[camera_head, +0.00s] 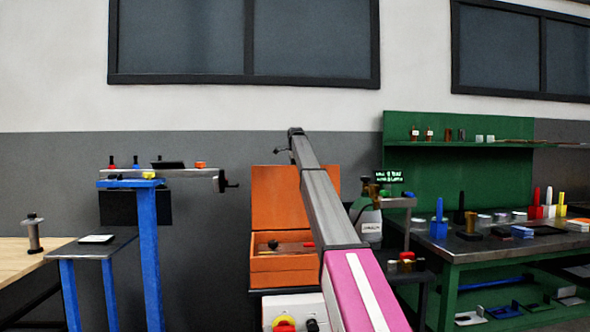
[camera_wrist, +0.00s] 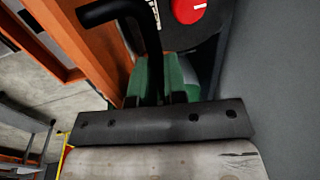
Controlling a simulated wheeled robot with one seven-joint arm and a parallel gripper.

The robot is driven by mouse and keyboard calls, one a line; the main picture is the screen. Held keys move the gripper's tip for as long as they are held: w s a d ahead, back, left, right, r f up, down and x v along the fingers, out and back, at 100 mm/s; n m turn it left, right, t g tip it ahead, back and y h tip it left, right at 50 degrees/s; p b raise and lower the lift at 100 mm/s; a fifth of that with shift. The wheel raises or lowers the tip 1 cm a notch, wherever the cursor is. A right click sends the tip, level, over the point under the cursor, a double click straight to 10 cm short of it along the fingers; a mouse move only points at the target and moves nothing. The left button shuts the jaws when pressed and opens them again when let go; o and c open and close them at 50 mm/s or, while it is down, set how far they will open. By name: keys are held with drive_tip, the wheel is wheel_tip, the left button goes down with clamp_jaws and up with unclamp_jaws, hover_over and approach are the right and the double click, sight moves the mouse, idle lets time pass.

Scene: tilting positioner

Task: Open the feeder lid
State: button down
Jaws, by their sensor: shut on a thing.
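The orange feeder box (camera_head: 282,270) stands at the middle of the head view. Its orange lid (camera_head: 277,197) stands upright at the back, and the box's inside shows below it. My arm crosses in front of the lid's right part. In the wrist view my gripper (camera_wrist: 157,72) has green fingers and is shut on a black bent bar, the handle (camera_wrist: 113,9). The handle runs down between the fingers. Orange framing (camera_wrist: 75,45) lies close to the left of it. In the head view the fingers are mostly hidden by my arm.
A blue stand with a grey beam (camera_head: 185,173) is at left, by a small table (camera_head: 92,248). A green workbench (camera_head: 480,245) with several items is at right. A control panel with a red button (camera_head: 284,325) is below the box. A grey wall stands behind.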

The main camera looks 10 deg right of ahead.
drive_tip(key=shift+w+f, duration=0.1)
drive_tip(key=shift+w, duration=0.35)
drive_tip(key=c, duration=1.2)
unclamp_jaws()
drive_tip(key=shift+w+f, duration=0.1)
drive_tip(key=shift+w, duration=0.05)
drive_tip(key=shift+o, duration=0.2)
drive_tip(key=shift+r, duration=0.25)
wheel_tip(320, 180, up, 10)
drive_tip(key=s, duration=0.2)
drive_tip(key=shift+s, duration=0.15)
drive_tip(key=shift+r, duration=0.1)
